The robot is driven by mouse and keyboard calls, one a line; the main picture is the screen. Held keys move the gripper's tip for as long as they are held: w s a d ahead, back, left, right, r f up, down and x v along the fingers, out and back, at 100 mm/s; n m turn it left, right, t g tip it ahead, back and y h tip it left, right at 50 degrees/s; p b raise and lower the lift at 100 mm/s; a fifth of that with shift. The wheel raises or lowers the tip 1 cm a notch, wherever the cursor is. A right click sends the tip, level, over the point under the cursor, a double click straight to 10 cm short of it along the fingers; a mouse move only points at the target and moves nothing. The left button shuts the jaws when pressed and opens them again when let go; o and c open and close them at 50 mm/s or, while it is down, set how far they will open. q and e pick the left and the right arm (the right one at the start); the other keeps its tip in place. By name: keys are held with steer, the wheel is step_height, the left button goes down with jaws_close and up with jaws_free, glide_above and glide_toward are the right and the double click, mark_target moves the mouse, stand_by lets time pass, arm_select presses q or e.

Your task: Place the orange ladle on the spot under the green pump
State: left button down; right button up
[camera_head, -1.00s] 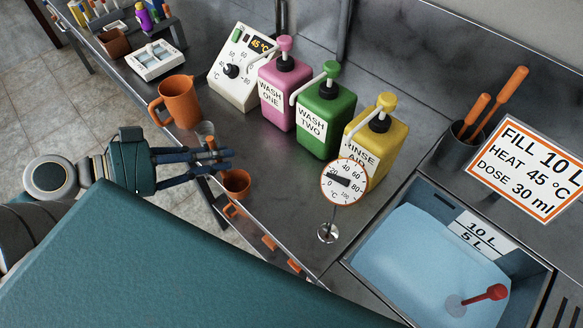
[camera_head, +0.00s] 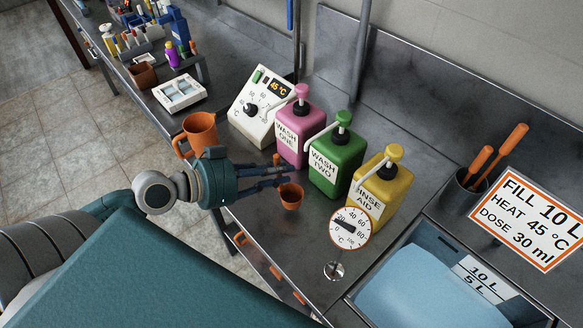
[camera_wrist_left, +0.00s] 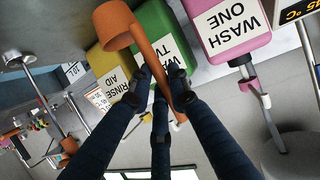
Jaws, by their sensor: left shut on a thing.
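The orange ladle (camera_head: 291,196) is held by its handle in my left gripper (camera_head: 284,179), with its cup near the front of the bottles. In the left wrist view the ladle (camera_wrist_left: 117,22) crosses between the fingers, its handle pinched at the fingertips (camera_wrist_left: 165,95). The green pump (camera_head: 337,162), labelled WASH TWO, stands between the pink and yellow bottles, its white spout pointing toward the gripper. It also shows behind the ladle in the left wrist view (camera_wrist_left: 155,25). I cannot make out a marked spot beneath its spout. My right gripper is not in view.
The pink pump (camera_head: 299,128) and yellow pump (camera_head: 382,190) flank the green one. A dial thermometer (camera_head: 350,228) stands at front right, near the water basin (camera_head: 430,290). An orange jug (camera_head: 199,131) and white temperature box (camera_head: 258,105) are left. Bare counter (camera_head: 283,235) lies in front.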

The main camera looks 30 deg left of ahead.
mark_target(292, 187)
arm_select(q)
steer(key=w+d, duration=0.1)
steer(key=w+p, duration=0.1)
steer(key=shift+w+d, duration=0.4)
step_height(292, 187, down, 4)
steer(key=shift+r, duration=0.25)
steer(key=shift+f, duration=0.25)
steer(key=c, duration=1.6)
jaws_free()
steer(key=shift+r, duration=0.1)
steer(key=shift+c, duration=0.2)
